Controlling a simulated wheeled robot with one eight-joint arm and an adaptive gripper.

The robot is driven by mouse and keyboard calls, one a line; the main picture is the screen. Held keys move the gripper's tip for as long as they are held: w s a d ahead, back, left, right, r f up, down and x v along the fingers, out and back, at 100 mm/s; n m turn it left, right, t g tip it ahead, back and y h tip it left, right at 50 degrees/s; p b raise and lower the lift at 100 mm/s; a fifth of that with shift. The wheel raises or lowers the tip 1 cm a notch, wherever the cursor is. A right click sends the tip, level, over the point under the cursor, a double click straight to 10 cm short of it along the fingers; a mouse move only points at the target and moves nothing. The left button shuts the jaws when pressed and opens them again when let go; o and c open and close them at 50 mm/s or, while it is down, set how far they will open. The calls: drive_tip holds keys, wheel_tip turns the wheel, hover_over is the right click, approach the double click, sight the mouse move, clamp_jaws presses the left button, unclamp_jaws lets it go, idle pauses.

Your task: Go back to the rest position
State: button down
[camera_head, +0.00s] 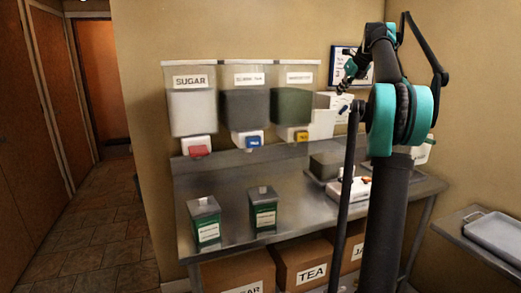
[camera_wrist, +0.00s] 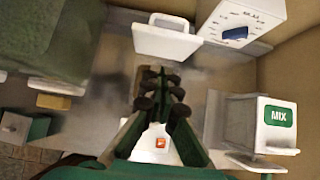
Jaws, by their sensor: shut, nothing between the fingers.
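My gripper (camera_head: 347,88) is raised in front of the wall, above the right part of the steel counter (camera_head: 235,170). In the wrist view my gripper (camera_wrist: 161,88) has its dark fingertips together, with nothing held between them. The fingers point toward the back of the counter and touch no object that I can make out. My raised arm hides part of the counter and the wall sign behind it in the head view.
Three wall dispensers, sugar (camera_head: 191,105), a grey-filled one (camera_head: 245,108) and a green-filled one (camera_head: 291,107), hang left of my arm. Two green canisters (camera_head: 205,222) (camera_head: 263,212) stand on the counter. A MIX box (camera_wrist: 278,122) stands right of the fingers. Floor (camera_head: 95,235) is clear at left.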

drive_tip(key=s+a+f+n+g, duration=0.1)
drive_tip(key=s+a+f+n, duration=0.4)
drive_tip(key=s+f+n, duration=0.45)
drive_tip(key=s+a+f+n+g, duration=0.1)
drive_tip(key=s+a+f+n, duration=0.55)
drive_tip(key=f, duration=0.65)
drive_tip(key=s+a+f+n+h, duration=0.1)
drive_tip(key=s+f+n, duration=0.7)
drive_tip(key=s+f, duration=0.5)
drive_tip(key=s+a+f+n+g+h, duration=0.1)
drive_tip(key=s+a+f+n, duration=0.1)
drive_tip(key=s+f+n, duration=0.6)
drive_tip(key=s+f, duration=0.2)
drive_tip(key=s, duration=0.4)
drive_tip(key=s+f, duration=0.3)
drive_tip(key=s, duration=0.3)
drive_tip(key=shift+s+f+g+h, duration=0.2)
drive_tip(key=shift+f+g+h, duration=0.1)
